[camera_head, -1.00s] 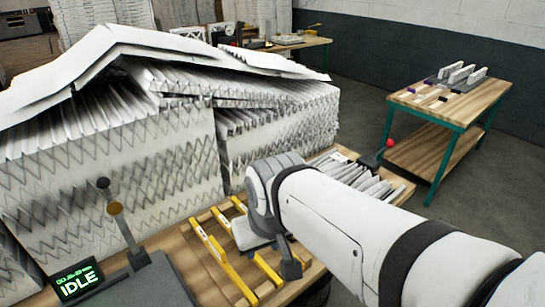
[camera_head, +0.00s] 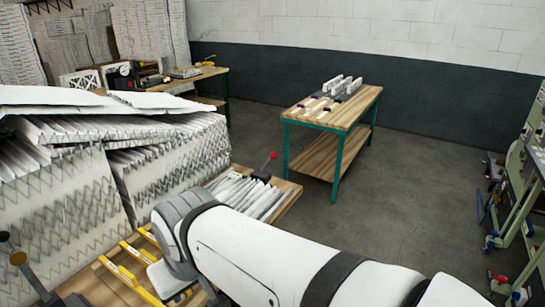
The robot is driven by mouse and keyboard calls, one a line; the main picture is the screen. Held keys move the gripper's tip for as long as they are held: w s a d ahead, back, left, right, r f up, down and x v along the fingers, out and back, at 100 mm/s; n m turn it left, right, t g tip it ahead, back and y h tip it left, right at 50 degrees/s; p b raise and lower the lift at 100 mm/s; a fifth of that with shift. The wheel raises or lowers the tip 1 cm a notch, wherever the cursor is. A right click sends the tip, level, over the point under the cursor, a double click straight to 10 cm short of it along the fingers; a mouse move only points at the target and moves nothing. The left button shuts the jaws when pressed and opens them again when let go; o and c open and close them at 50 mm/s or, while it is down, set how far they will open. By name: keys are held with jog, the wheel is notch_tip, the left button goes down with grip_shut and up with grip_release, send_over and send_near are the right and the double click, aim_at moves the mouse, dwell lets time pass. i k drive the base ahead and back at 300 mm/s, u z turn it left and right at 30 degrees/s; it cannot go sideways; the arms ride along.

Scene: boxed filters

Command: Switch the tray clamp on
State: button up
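A lever with a red ball knob (camera_head: 271,156) stands on a dark base at the far end of the wooden bench, beside a row of pleated white filters (camera_head: 246,194). Another lever with a dark knob and a tan collar (camera_head: 18,259) is cut off at the lower left. I cannot tell which one is the tray clamp. My arm reaches in from the lower right. My gripper (camera_head: 180,288) is at the bottom edge over the yellow rails (camera_head: 130,280), apart from both levers. Its fingers are mostly hidden or cut off.
A large stack of pleated filter material (camera_head: 120,160) fills the left. A green-legged wooden table (camera_head: 340,112) with small parts stands beyond the bench. A rack (camera_head: 530,200) stands at the right edge. The grey floor (camera_head: 410,190) between is clear.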

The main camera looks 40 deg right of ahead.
aim_at(274, 154)
jog(key=z, duration=1.9)
jog(key=k, duration=1)
jog(key=u, duration=0.4)
jog(key=i, duration=1.5)
jog(key=k, duration=0.55)
jog(key=u, duration=0.05)
